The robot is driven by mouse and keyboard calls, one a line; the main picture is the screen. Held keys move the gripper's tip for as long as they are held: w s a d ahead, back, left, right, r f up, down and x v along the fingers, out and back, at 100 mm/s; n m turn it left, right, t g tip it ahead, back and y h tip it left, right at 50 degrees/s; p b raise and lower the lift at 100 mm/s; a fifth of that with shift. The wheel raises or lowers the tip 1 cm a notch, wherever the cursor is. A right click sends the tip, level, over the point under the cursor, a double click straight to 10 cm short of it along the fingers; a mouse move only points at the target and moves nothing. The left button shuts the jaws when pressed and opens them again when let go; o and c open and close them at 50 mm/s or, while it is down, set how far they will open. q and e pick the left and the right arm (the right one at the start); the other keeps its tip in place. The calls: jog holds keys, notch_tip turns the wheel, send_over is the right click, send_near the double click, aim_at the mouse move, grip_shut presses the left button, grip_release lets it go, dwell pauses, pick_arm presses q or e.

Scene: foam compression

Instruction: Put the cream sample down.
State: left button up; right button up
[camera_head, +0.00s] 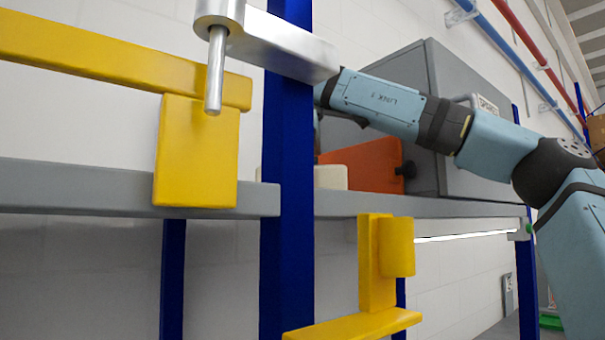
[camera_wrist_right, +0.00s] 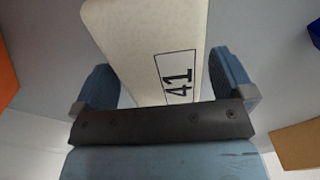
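The cream sample (camera_head: 331,177) sits on the grey shelf, left of the orange block, partly hidden behind a blue post in the head view. In the right wrist view the cream sample (camera_wrist_right: 150,45) shows a boxed label "41". My right gripper (camera_wrist_right: 164,75) has one blue finger on each side of it, close to its edges. I cannot tell whether the pads press on it. In the head view this gripper is hidden behind the post. My left gripper is not in view.
The orange block (camera_head: 362,164) stands right of the sample on the shelf (camera_head: 450,207), before a grey box (camera_head: 455,75). Blue posts (camera_head: 287,160), yellow parts (camera_head: 197,150) and a silver bar with a rod (camera_head: 215,70) stand in the foreground.

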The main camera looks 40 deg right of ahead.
jog(key=shift+r, duration=0.1)
jog(key=shift+r+p, duration=0.25)
jog(key=shift+p, duration=0.1)
pick_arm(q)
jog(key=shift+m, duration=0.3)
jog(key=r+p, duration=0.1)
jog(key=p, duration=0.1)
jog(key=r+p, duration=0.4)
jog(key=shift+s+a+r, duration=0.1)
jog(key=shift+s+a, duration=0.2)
pick_arm(e)
notch_tip(320, 180, up, 12)
jog(key=shift+f, duration=0.15)
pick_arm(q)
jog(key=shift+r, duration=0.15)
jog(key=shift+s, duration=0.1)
